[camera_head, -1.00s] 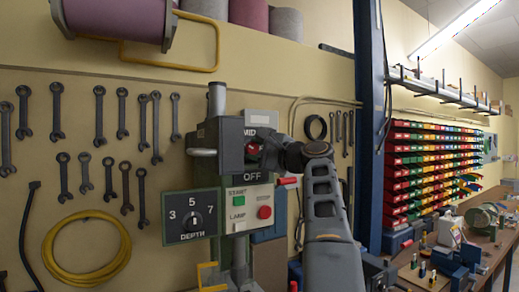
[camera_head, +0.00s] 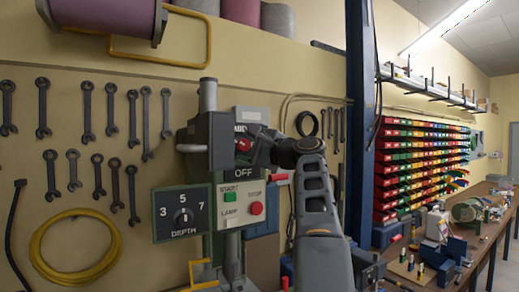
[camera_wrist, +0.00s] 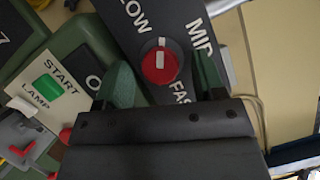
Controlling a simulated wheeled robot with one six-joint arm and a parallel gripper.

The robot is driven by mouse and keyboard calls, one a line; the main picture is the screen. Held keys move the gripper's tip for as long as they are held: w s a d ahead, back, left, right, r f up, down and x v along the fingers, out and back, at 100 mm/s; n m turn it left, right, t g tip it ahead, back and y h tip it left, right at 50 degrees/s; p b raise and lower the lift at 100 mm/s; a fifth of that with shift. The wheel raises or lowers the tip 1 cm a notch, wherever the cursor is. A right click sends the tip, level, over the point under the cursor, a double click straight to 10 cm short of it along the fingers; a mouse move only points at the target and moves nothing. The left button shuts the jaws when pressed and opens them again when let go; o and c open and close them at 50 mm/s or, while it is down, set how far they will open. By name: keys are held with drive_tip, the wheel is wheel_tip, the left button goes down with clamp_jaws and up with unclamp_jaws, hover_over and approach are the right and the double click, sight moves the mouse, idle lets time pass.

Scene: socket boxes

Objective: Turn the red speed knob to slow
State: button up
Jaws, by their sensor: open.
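The red speed knob (camera_wrist: 160,66) is round with a white bar and sits on a dark dial plate (camera_wrist: 135,22). In the wrist view the bar points up the picture, between the partly cut-off "LOW" lettering and "MID"; "FAS" shows at the lower right. My gripper (camera_wrist: 164,76) is open, with one green finger on each side of the knob and visible gaps between. Whether its tips reach the knob's depth is unclear. In the head view, a bit of red knob (camera_head: 243,145) shows beside my gripper (camera_head: 256,148), which hides most of the dial.
Below the dial are the OFF label and a panel with a green START button (camera_head: 230,197) and a red button (camera_head: 256,208). A depth dial (camera_head: 183,214) stands at the left. A blue post (camera_head: 360,130) rises right of my arm.

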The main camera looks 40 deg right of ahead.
drive_tip(key=b+v, duration=0.4)
drive_tip(key=v, duration=0.9)
drive_tip(key=shift+s, duration=0.35)
drive_tip(key=shift+d+f, duration=0.1)
drive_tip(key=w+d+f+g+h, duration=0.2)
drive_tip(key=d+f+h, duration=0.3)
drive_tip(key=d+f, duration=0.3)
drive_tip(key=w+a+f+n+g, duration=0.1)
drive_tip(key=a+f+g, duration=0.1)
drive_tip(key=f, duration=0.5)
drive_tip(key=w+a+f+g, duration=0.1)
drive_tip(key=f+g, duration=0.1)
drive_tip(key=f, duration=0.5)
drive_tip(key=s+a+f+n+g, duration=0.3)
drive_tip(key=a+f+n+g, duration=0.55)
drive_tip(key=a+f, duration=1)
drive_tip(key=s+a+f+n, duration=0.5)
drive_tip(key=a+f+n, duration=0.3)
drive_tip(key=a, duration=0.4)
drive_tip(key=shift+a+n, duration=0.35)
drive_tip(key=shift+n, duration=0.3)
drive_tip(key=shift+s+f, duration=0.1)
drive_tip(key=shift+c, duration=0.2)
